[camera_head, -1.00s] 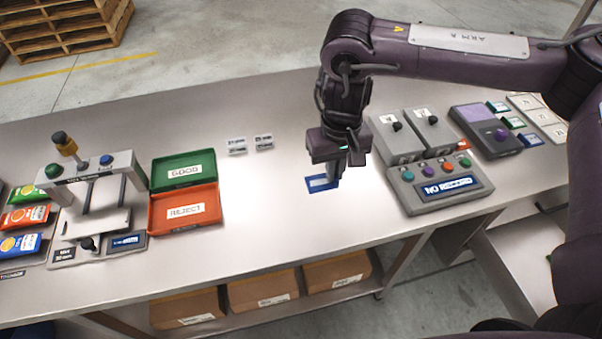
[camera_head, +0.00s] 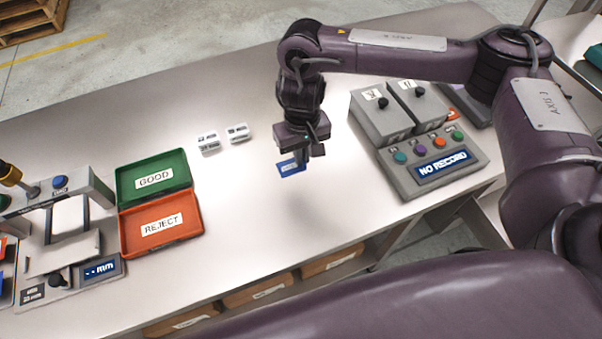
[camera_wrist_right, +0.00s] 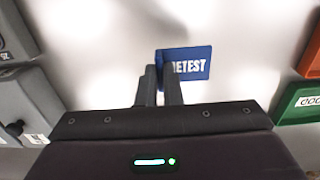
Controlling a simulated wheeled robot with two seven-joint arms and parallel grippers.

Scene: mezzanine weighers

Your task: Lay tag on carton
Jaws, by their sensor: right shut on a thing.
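A blue tag (camera_head: 290,168) with white lettering shows under my right gripper (camera_head: 299,160), over the bare middle of the table. In the right wrist view the tag (camera_wrist_right: 192,66) reads "RETEST", its first letter partly covered by a finger. The right gripper (camera_wrist_right: 164,82) is shut on the tag near one edge. I cannot tell whether the tag touches the table. Brown cartons (camera_head: 258,291) sit on the shelf below the table's front edge, partly hidden. My left gripper is not in view.
A green GOOD tray (camera_head: 181,184) and a red REJECT tray (camera_head: 185,237) stand left. Two small white blocks (camera_head: 238,139) lie behind. A grey console (camera_head: 415,191) reading NO RECORD stands right. A measuring stand (camera_head: 92,183) is far left. The front middle of the table is clear.

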